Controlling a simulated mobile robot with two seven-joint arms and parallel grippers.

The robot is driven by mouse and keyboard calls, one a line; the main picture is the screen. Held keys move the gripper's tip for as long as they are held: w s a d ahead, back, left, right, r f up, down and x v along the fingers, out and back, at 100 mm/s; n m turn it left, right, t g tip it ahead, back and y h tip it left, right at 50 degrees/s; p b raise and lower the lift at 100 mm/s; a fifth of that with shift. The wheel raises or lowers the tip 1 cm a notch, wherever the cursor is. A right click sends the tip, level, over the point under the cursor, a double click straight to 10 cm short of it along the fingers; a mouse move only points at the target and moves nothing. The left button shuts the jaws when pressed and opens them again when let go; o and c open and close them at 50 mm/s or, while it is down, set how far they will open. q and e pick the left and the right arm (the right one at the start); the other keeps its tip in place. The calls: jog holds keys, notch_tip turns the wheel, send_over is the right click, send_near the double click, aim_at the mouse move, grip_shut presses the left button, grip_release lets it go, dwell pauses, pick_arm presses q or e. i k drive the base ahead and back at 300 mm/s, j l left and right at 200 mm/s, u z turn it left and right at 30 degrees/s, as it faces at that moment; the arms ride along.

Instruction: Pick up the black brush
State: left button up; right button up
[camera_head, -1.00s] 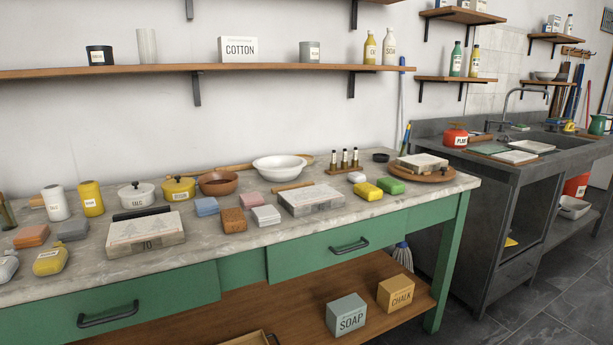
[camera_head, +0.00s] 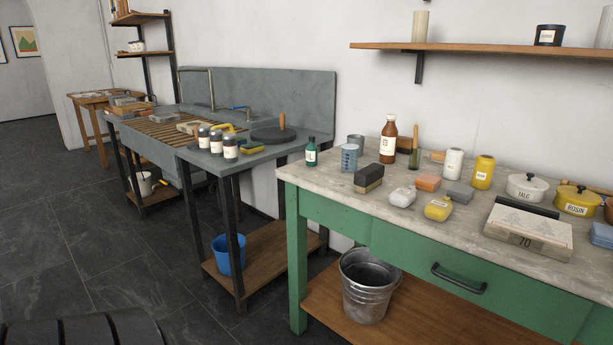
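No thing in view is clearly labelled as the black brush. A dark block with a brown side (camera_head: 369,178) lies on the left part of the marble-topped green table and may be a brush; I cannot tell for sure. A long black bar (camera_head: 527,207) lies along the back edge of the stone marked 70 (camera_head: 527,238); its kind is also unclear. Neither of my grippers shows in this view.
The green table (camera_head: 345,215) also bears a brown bottle (camera_head: 388,144), grey and yellow bottles, small blocks and pots. Left of it stands a grey sink bench (camera_head: 200,165) with several dark jars. A metal bucket (camera_head: 366,290) sits below. Dark floor is free at left.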

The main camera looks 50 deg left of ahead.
aim_at(368, 178)
jog(key=u, duration=1.25)
jog(key=z, duration=2.1)
jog(key=u, duration=2.1)
jog(key=i+j+z, duration=0.3)
jog(key=i+j, duration=0.25)
